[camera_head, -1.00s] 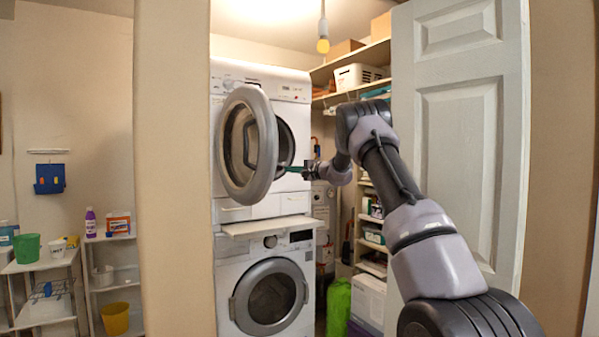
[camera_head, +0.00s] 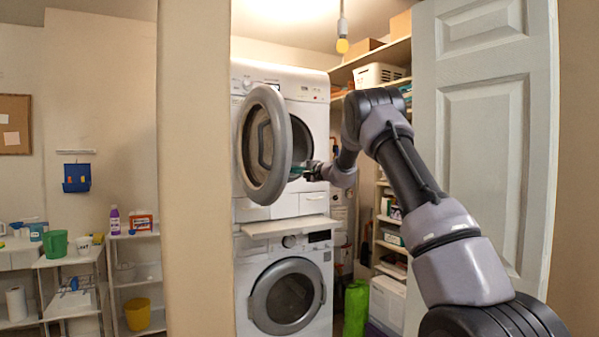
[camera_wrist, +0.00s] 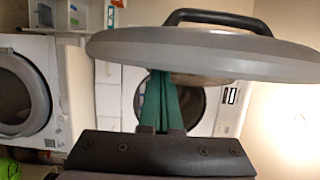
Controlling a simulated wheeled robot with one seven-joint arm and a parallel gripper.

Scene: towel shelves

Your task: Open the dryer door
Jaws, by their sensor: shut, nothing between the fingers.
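The dryer (camera_head: 310,88) is the upper white machine in the closet in the head view. Its round grey-rimmed door (camera_head: 280,150) stands swung well out to the left, with the dark drum opening partly visible behind it. My gripper (camera_head: 298,171) is at the inner side of the door, near its right edge, with green fingers shut and empty. In the wrist view the door (camera_wrist: 205,52) appears edge-on across the picture, with a dark handle on its far side. The green fingers (camera_wrist: 160,100) reach up to the door's lower edge; whether they touch it I cannot tell.
A white washer (camera_head: 328,262) with a closed door stands below the dryer. A white closet door (camera_head: 485,130) is open at the right beside my arm. A beige wall post (camera_head: 195,180) stands at the left. Shelves (camera_head: 392,245) fill the closet's right side.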

